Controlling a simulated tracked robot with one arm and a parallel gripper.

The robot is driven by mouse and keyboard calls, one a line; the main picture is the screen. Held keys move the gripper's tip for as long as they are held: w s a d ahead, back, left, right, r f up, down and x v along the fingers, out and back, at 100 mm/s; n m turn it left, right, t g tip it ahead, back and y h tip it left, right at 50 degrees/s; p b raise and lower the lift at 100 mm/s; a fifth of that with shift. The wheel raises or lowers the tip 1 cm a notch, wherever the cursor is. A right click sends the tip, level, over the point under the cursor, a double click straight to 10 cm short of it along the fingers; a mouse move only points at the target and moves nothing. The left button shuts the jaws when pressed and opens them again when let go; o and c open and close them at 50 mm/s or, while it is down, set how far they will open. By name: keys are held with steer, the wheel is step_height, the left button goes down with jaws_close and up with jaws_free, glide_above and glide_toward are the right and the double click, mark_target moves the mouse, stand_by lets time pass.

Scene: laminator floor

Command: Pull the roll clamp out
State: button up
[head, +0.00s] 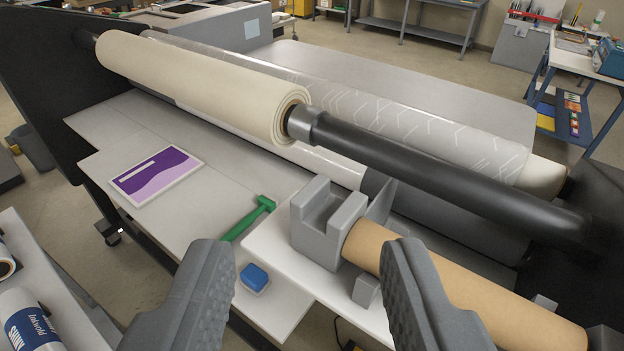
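A grey metal collar (306,125) sits around the black shaft (450,180), against the right end of the cream roll (200,85). It looks like the roll clamp. The shaft runs on to the right into the dark machine side. My gripper (306,246) is open and empty. Its two ribbed grey fingers rise from the bottom of the picture, wide apart. In the picture they lie below the collar, apart from it.
A grey notched block (325,222) holds the end of a brown tube (450,280) in front. A green tool (248,220), a blue block (254,278) and a purple print (156,176) lie on the white table. A patterned film roll (420,125) lies behind the shaft.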

steer(key=w+d+r+n+g+h+p, duration=0.1)
steer(key=w+r+n+g+p, duration=0.1)
steer(key=w+n+p, duration=0.3)
steer(key=n+g+h+p, duration=0.2)
steer(key=n+g+p, duration=0.8)
steer(key=n, duration=1.4)
glide_above(310, 188)
steer(key=s+a, duration=0.1)
steer(key=s, duration=0.1)
step_height(310, 188, down, 15)
steer(key=shift+a+f, duration=0.1)
steer(key=shift+a, duration=0.05)
steer(key=shift+x, duration=2.5)
steer(key=shift+w+a, duration=0.15)
